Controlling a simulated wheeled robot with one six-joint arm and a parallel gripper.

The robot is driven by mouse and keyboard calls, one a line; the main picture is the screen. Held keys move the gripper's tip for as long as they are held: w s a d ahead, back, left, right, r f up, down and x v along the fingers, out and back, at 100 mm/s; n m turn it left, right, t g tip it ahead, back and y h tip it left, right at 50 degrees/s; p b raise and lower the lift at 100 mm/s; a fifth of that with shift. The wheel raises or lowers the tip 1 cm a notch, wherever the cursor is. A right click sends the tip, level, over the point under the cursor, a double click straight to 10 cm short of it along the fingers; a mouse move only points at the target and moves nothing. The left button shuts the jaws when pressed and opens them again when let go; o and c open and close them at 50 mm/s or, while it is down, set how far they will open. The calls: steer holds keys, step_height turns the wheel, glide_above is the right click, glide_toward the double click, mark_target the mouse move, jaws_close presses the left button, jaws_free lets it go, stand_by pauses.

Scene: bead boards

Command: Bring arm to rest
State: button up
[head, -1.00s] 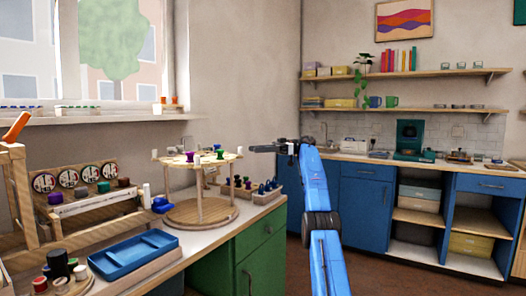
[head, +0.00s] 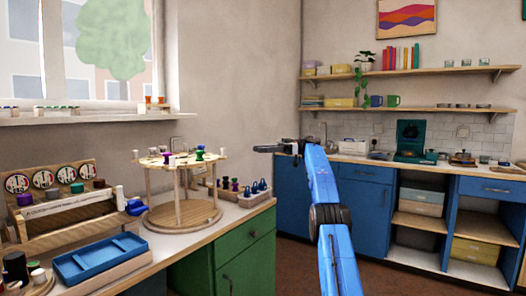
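My blue arm (head: 328,200) rises from the bottom of the head view and bends at a dark joint. Its dark gripper (head: 262,149) points left at the top, at about the height of the round stand's upper disc. The gripper is small and seen from the side, so I cannot tell whether its fingers are open or shut. No object shows in it. It appears in the picture to the right of the round two-tier wooden stand (head: 184,222), with a visible gap between them.
A counter on the left bears a blue tray (head: 100,258), a wooden rack with round dials (head: 62,213) and a box of small pegs (head: 245,202). A green cabinet (head: 245,243) is below. Blue cabinets (head: 365,205) line the back wall. Brown floor shows between.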

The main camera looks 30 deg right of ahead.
steer(key=a+r+m+t+h, duration=0.3)
steer(key=r+m+t, duration=0.1)
steer(key=r+t, duration=0.4)
steer(key=s+a+r+m+t+h, duration=0.1)
steer(key=a+r+m+t+h, duration=0.4)
steer(key=r, duration=0.6)
steer(key=a+r+m+t, duration=0.2)
steer(key=r+m+t, duration=0.1)
steer(key=r+t, duration=0.55)
steer(key=s+a+f+m+g+h, duration=0.1)
steer(key=s+a+f+g+h, duration=0.2)
steer(key=s+f, duration=1.7)
steer(key=s+a+f+m+g+h, duration=0.2)
steer(key=s+f+g, duration=0.7)
steer(key=s+f, duration=1.1)
steer(key=s+a+f+m+g+h, duration=0.1)
steer(key=s+a+f+g+h, duration=0.4)
steer(key=s+f, duration=1.4)
steer(key=shift+s+a+f+m+g, duration=0.4)
steer(key=shift+s+a+g, duration=0.3)
steer(key=shift+s, duration=0.4)
